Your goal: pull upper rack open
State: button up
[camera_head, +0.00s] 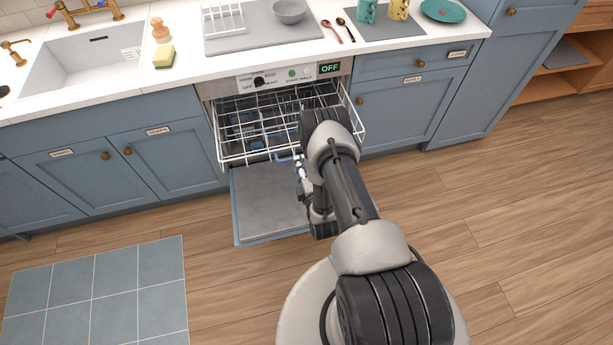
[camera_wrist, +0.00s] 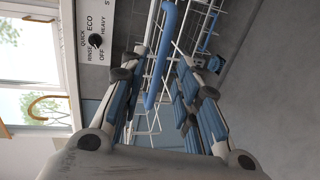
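The upper rack (camera_head: 247,157) is a white wire basket, standing partly out of the dishwasher above its lowered door (camera_head: 262,205). Its blue handle bar (camera_wrist: 160,62) shows in the wrist view between my two fingers, with space on both sides. In the head view a bit of the blue handle (camera_head: 286,158) shows beside my wrist. My gripper (camera_wrist: 158,68) is open, its blue-padded fingers apart on either side of the handle. In the head view my gripper (camera_head: 301,172) is at the rack's front, mostly hidden by my arm, which also covers the rack's right front.
The dishwasher's control panel (camera_head: 290,76) with an OFF display is above the rack. Blue cabinets (camera_head: 170,160) flank the opening. The counter (camera_head: 190,60) holds a sink, sponge and dishes. Wooden floor (camera_head: 215,270) in front is clear, with a blue tiled mat (camera_head: 100,295) at left.

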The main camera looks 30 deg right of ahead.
jog(key=v, duration=0.7)
dwell(0.3)
jog(key=w+r+m+g+y, duration=0.1)
jog(key=w+r+m+g, duration=0.1)
jog(key=w+r, duration=0.55)
jog(key=w+r+m+g, duration=0.15)
jog(key=w+r, duration=0.35)
jog(key=r, duration=0.5)
jog(key=s+a+r+m+g, duration=0.1)
jog(key=a+r+m, duration=0.1)
jog(key=r, duration=0.3)
jog(key=s+a+r+m, duration=0.1)
jog(key=r+m, duration=0.1)
jog(key=r, duration=0.3)
jog(key=s+a+r+m+g+y, duration=0.1)
jog(key=s+a+r+m+g, duration=0.3)
jog(key=s+r, duration=0.95)
jog(key=s+a+r+m+g, duration=0.1)
jog(key=s+a+m, duration=0.1)
jog(key=s, duration=0.8)
jog(key=s+a+r+m+g+y, duration=0.1)
jog(key=s+r+m, duration=0.1)
jog(key=s, duration=0.8)
jog(key=shift+a, duration=0.4)
